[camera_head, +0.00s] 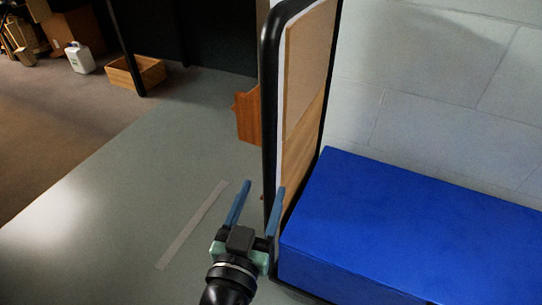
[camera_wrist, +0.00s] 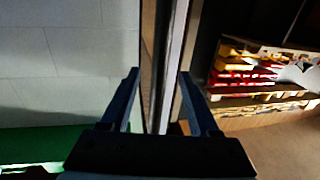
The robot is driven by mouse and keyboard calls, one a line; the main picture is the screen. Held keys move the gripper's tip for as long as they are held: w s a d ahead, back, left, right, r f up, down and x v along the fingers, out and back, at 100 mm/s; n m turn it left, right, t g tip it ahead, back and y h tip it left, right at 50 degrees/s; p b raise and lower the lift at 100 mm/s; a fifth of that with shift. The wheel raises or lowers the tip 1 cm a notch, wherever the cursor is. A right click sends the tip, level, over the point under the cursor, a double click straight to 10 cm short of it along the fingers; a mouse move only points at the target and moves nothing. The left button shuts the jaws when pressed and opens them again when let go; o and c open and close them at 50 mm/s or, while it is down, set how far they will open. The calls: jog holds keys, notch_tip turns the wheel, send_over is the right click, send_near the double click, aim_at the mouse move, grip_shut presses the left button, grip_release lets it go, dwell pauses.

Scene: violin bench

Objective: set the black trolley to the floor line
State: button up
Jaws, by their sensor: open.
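The black trolley (camera_head: 269,120) is an upright black frame holding pale and brown boards, in the middle of the head view. A pale strip on the floor, the floor line (camera_head: 192,225), lies to the left of the trolley, apart from it in the picture. My gripper (camera_head: 262,187) is open at the trolley's near edge, low on the frame. In the wrist view, the upright edge (camera_wrist: 165,70) shows between my two fingers (camera_wrist: 158,88), with gaps visible at the sides. Whether either finger touches it I cannot tell. The trolley's base is mostly hidden.
A long blue box (camera_head: 400,220) stands right of the trolley against a pale block wall (camera_head: 450,90). A brown wooden piece (camera_head: 248,115) shows behind the trolley. A wooden crate (camera_head: 136,73) and a white canister (camera_head: 80,58) stand far left. The grey floor at left is clear.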

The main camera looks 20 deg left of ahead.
aim_at(274, 161)
jog(key=w, duration=0.3)
jog(key=w+a, duration=0.1)
jog(key=w, duration=0.2)
jog(key=w+b, duration=0.1)
jog(key=w, duration=0.2)
jog(key=shift+a, duration=0.25)
grip_shut()
dwell(1.0)
